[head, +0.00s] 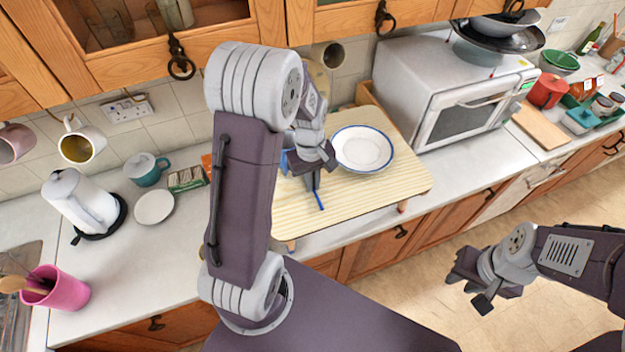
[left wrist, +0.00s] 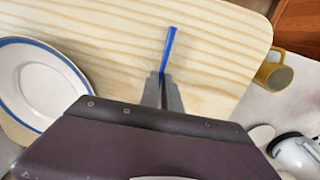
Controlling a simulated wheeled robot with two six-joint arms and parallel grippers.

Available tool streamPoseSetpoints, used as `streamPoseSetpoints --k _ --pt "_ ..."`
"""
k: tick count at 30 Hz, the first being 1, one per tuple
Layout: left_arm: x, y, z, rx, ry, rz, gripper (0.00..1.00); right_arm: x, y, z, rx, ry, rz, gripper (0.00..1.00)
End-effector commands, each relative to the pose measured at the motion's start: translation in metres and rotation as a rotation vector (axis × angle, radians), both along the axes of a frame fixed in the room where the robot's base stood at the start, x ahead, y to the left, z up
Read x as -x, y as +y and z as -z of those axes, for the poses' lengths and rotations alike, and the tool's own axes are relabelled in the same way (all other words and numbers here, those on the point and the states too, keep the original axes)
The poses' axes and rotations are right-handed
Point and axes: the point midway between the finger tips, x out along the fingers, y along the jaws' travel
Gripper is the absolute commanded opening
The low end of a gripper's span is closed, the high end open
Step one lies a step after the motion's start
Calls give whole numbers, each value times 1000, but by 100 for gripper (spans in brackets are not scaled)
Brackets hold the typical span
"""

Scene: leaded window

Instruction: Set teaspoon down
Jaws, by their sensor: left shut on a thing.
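My left gripper (head: 316,182) is over the pale wooden raised board (head: 375,205), shut on a slim blue piece, the teaspoon (head: 320,201). In the left wrist view the blue teaspoon (left wrist: 169,46) sticks out from between the closed fingertips (left wrist: 163,78), above the wood grain. Its other end is hidden by the gripper, and I cannot tell whether it touches the board. A white plate with a blue rim (head: 362,148) lies on the board to the right of my left gripper. My right gripper (head: 472,287) is empty and open, over the floor in front of the cupboards.
A white microwave (head: 455,88) stands behind the board at right. The board's front right part is clear.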

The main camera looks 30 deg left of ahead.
Motion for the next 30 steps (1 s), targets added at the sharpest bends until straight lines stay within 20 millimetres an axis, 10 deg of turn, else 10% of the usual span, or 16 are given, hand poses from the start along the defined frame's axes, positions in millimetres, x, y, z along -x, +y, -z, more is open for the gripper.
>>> streamPoseSetpoints --k 7,10,20,30 --pt "0 0 4 0 0 0 0 0 0 3 0 0 0 29" --pt "0 0 3 0 0 0 29 0 0 2 0 0 0 29" --pt "0 0 -1 0 0 0 29 0 0 0 0 0 0 29" --pt "-2 3 -74 -1 -8 1 29 0 0 7 0 0 0 29"
